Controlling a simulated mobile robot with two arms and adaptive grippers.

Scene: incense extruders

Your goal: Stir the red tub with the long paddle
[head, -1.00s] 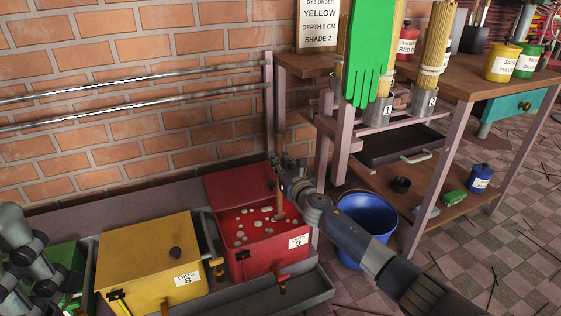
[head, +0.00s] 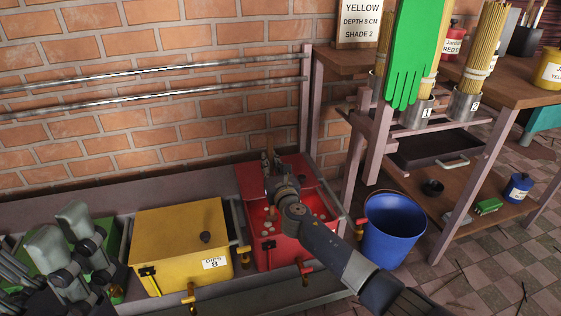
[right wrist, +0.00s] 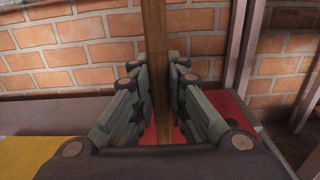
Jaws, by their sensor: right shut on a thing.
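The red tub (head: 322,203) is open, with pale lumps floating in its red liquid. My right gripper (head: 270,160) is over the tub's back part in the head view, and my right arm covers part of the tub. The right wrist view shows my right gripper (right wrist: 160,85) shut on the upright wooden handle of the long paddle (right wrist: 154,35). The paddle's lower end is hidden. My left gripper (head: 75,245) is at the lower left over a green tub (head: 98,232), and its jaws are not clear.
A closed yellow tub (head: 180,235) marked 8 stands left of the red tub. A blue bucket (head: 393,235) stands on the floor to the right. A wooden bench (head: 480,100) with a hanging green glove (head: 412,50) is beyond it. Metal rails (head: 150,90) run along the brick wall.

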